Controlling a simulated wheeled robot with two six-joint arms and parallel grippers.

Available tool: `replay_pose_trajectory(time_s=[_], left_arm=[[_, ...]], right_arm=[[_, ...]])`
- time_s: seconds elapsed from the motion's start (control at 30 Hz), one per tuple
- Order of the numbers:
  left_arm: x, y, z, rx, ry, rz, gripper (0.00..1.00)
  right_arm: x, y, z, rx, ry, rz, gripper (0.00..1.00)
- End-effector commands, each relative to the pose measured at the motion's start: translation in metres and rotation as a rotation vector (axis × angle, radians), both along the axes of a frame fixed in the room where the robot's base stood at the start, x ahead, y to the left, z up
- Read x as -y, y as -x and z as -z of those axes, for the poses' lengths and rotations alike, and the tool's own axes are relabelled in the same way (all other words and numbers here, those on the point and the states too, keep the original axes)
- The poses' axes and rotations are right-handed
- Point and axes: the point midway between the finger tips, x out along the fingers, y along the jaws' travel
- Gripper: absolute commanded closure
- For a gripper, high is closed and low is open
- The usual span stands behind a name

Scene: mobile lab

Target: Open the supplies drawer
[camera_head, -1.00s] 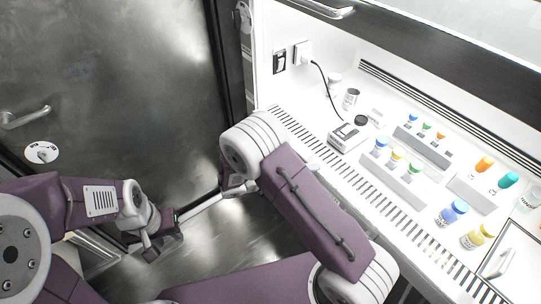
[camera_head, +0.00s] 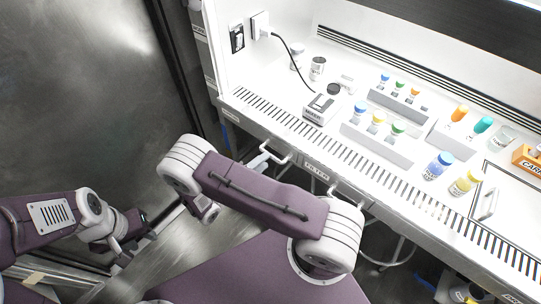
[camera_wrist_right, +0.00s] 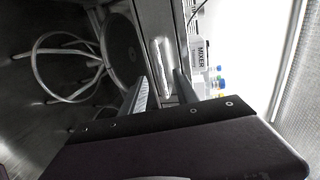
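Drawer fronts run along the bench's front edge. One handle (camera_head: 275,153) is at the left end in the head view, and a second handle (camera_head: 346,193) is further right. I cannot read a supplies label. In the right wrist view a long metal handle (camera_wrist_right: 160,68) lies in the picture between the two spread fingers of my right gripper (camera_wrist_right: 160,88). The gripper is open, and I cannot tell whether it touches the handle.
A mixer (camera_head: 322,104) stands on the white bench top (camera_head: 270,85). Racks with several coloured vials and bottles stand to its right. A stool (camera_wrist_right: 70,65) stands beneath the bench. A large metal door (camera_head: 80,90) is at the left.

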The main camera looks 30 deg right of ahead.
Motion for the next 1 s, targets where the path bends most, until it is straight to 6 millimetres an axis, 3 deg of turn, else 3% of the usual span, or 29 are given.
replay_pose_trajectory(time_s=[0.1, 0.23, 0.57, 0.7, 1.0], left_arm=[[0.0, 0.0, 0.0, 0.0, 0.0, 0.0, 0.64], [0.0, 0.0, 0.001, 0.0, 0.0, 0.0, 0.64], [0.0, 0.0, 0.001, 0.0, 0.0, 0.0, 0.64], [0.0, 0.0, 0.001, 0.0, 0.0, 0.0, 0.64], [0.0, 0.0, 0.001, 0.0, 0.0, 0.0, 0.64]], right_arm=[[0.023, -0.009, 0.005, -0.001, -0.001, 0.004, 0.64], [0.038, -0.015, 0.009, 0.0, -0.001, 0.002, 0.64], [0.044, -0.019, 0.01, 0.001, -0.001, -0.001, 0.64], [0.044, -0.019, 0.01, 0.001, -0.001, -0.001, 1.0], [0.044, -0.019, 0.01, 0.001, -0.003, -0.001, 1.0]])
